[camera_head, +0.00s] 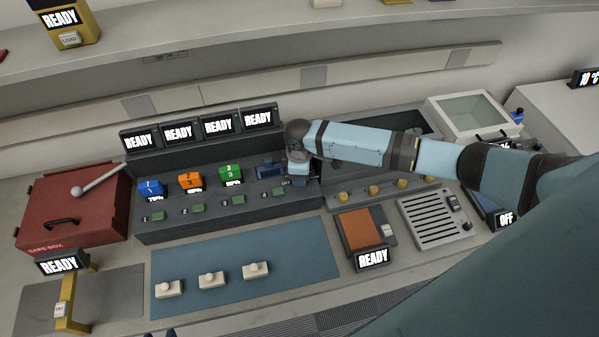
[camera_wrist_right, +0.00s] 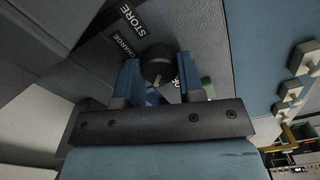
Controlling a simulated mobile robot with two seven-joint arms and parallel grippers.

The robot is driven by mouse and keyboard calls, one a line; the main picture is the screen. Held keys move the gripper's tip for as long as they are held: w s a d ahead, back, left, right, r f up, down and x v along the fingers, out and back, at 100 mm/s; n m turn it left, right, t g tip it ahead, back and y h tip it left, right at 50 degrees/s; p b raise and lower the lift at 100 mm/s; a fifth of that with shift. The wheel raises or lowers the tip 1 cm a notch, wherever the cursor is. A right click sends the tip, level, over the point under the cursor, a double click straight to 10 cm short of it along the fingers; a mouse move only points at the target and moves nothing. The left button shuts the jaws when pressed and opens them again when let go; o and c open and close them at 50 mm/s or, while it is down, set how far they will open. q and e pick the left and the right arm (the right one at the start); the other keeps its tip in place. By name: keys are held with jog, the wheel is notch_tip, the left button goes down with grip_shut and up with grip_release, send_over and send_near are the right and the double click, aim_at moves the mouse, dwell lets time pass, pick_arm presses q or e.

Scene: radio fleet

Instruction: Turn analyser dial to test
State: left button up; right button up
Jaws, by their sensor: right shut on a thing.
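A round black dial (camera_wrist_right: 158,66) with a pale pointer mark shows between the two blue fingers of my right gripper (camera_wrist_right: 160,80) in the right wrist view. The gripper is shut on it. The labels STORE (camera_wrist_right: 131,17) and CHARGE (camera_wrist_right: 130,48) stand beside the dial; another label is mostly covered by a finger. The mark points towards the covered label's side. In the head view my right gripper (camera_head: 290,178) is at the right end of the dark console (camera_head: 230,218), and the dial is hidden there. Two small tips of my left gripper (camera_head: 161,333) show apart at the bottom edge.
Blue (camera_head: 151,190), orange (camera_head: 190,181) and green (camera_head: 231,176) radios stand in the console under several READY screens. A red safe box (camera_head: 70,205) is at left. A blue mat (camera_head: 245,285) with three pale blocks lies in front. An orange-topped device (camera_head: 362,230) stands right of it.

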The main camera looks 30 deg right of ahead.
jog(key=o, duration=0.8)
jog(key=shift+c, duration=0.2)
jog(key=shift+o, duration=0.8)
pick_arm(q)
jog(key=shift+w+r, duration=0.25)
jog(key=shift+w, duration=0.15)
jog(key=shift+d+f+b, duration=0.1)
jog(key=shift+f+b, duration=0.75)
pick_arm(e)
notch_tip(320, 180, up, 14)
